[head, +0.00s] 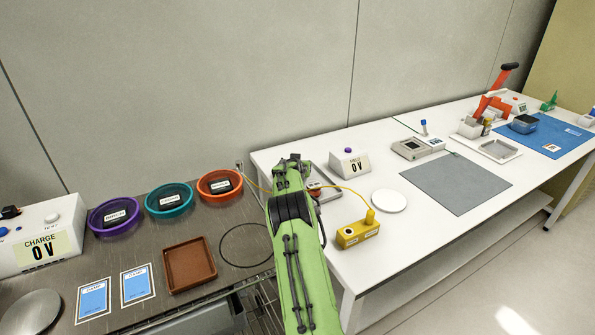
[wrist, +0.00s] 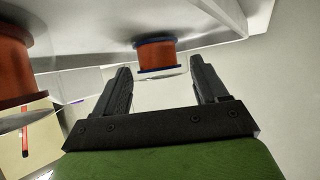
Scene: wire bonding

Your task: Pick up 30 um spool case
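In the wrist view, a copper-orange spool with dark blue rims (wrist: 156,55) shows between and beyond the fingertips of my gripper (wrist: 160,80). A thin clear disc-like edge shows against this spool. A second, larger-looking orange spool with a red rim (wrist: 22,72) is at the left, cut off by the frame edge. My gripper is open, with a clear gap between its two dark fingers and nothing held. I cannot read any label, so I cannot tell which is the 30 um case. In the head view my green arm hides the gripper's fingers and most of the spool area.
A metal tray (head: 331,193) with a red item (head: 314,187) shows partly behind my arm. Purple (head: 92,221), teal (head: 149,206) and orange (head: 203,192) bowls stand left.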

